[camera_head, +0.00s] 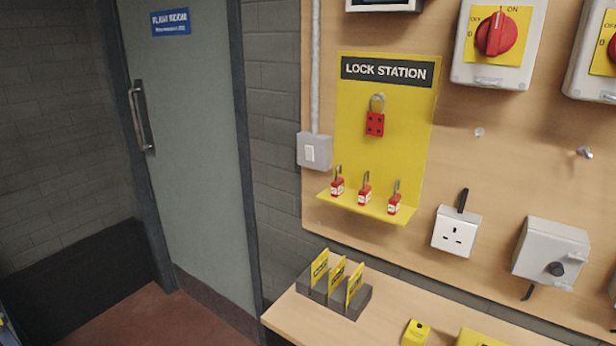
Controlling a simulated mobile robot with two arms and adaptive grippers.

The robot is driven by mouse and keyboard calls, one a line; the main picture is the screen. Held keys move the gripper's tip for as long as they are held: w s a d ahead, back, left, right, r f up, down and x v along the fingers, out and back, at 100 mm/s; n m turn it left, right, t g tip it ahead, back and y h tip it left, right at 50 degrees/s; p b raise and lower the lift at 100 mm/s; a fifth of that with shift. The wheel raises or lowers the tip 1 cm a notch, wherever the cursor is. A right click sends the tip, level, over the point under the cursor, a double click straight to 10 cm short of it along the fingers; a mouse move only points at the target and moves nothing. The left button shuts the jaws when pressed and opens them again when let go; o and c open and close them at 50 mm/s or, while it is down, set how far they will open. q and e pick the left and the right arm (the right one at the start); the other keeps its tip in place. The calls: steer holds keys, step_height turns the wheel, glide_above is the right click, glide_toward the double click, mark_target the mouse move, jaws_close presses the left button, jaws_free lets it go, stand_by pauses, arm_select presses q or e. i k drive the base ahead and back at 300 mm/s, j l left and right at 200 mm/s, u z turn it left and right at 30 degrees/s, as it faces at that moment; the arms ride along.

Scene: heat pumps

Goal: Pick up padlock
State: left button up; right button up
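Three small red padlocks with grey shackles stand on the shelf of the yellow lock station (348,110): a left padlock (337,187), a middle padlock (364,195) and a right padlock (394,203). The shackles point up, and each body bears a white label. A red lockout hasp (375,123) hangs on the board above them. Neither of my grippers shows in the head view. Nothing visible is touching the padlocks.
Below the station, a bench (285,307) holds a dark rack (347,303) of yellow tags and a small yellow object (415,333). To the right are a socket (456,231), a grey box (551,254) and a red rotary switch (496,34). A grey door (195,150) stands left.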

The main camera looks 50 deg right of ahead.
mark_target(364, 195)
steer(key=i+z, duration=0.4)
steer(key=i+j+z, duration=0.25)
steer(key=z, duration=0.15)
steer(key=i+j+z, duration=0.25)
steer(key=z, duration=0.15)
steer(key=i+j+z, duration=0.4)
steer(key=k+l, duration=0.05)
steer(key=k, duration=0.05)
